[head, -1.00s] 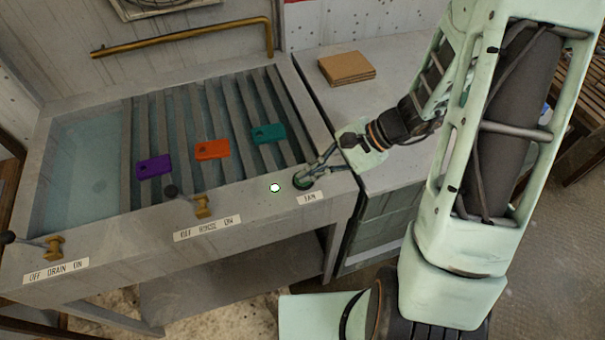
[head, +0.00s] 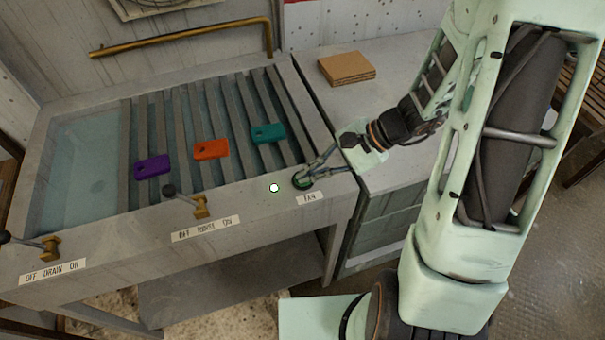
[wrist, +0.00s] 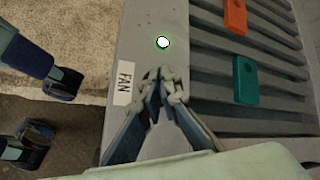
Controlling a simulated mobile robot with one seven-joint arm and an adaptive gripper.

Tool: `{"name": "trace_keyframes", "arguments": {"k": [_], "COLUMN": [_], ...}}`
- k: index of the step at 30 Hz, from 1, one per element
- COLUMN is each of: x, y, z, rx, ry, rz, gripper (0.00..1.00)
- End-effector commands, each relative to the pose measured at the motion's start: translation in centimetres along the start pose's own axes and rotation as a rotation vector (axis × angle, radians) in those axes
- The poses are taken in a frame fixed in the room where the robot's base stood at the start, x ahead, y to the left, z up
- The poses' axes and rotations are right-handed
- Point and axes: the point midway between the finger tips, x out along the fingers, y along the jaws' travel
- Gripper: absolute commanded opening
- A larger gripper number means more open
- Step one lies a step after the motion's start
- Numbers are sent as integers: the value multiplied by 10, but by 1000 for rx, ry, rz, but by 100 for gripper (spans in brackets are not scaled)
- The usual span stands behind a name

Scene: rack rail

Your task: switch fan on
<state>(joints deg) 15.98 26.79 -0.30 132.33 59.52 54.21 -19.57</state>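A green round fan button (head: 302,181) sits on the front rim of the sink at its right end, above a label (head: 310,198) reading FAN. The label also shows in the wrist view (wrist: 124,83). A small round lamp (head: 274,188), bright white with a green edge, is left of the button; it shows in the wrist view (wrist: 163,42) too. My gripper (wrist: 160,76) is shut and empty, with its fingertips together. In the head view its tips (head: 304,176) are at the button and seem to touch it. In the wrist view the fingers hide the button.
Purple (head: 152,167), orange (head: 211,149) and teal (head: 268,133) tags lie on the sink's slats. Rinse (head: 200,205) and drain (head: 48,246) levers stand on the front rim to the left. A brown cardboard stack (head: 346,68) lies on the right counter.

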Motion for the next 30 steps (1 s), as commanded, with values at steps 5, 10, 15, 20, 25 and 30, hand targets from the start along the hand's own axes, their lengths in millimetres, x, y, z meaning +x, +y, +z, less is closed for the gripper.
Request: {"name": "trace_keyframes", "arguments": {"k": [5,10,15,20,25,30], "x": [2,-5,-18,-30,-41,-42], "y": [3,-2,-12,-22,-30,-31], "z": [-2,2,12,20,28,30], "rx": [2,1,-1,0,-2,-1], "ry": [5,6,7,6,6,5], "rz": [6,5,2,1,0,0], "gripper": [0,0,0,0,0,0]}}
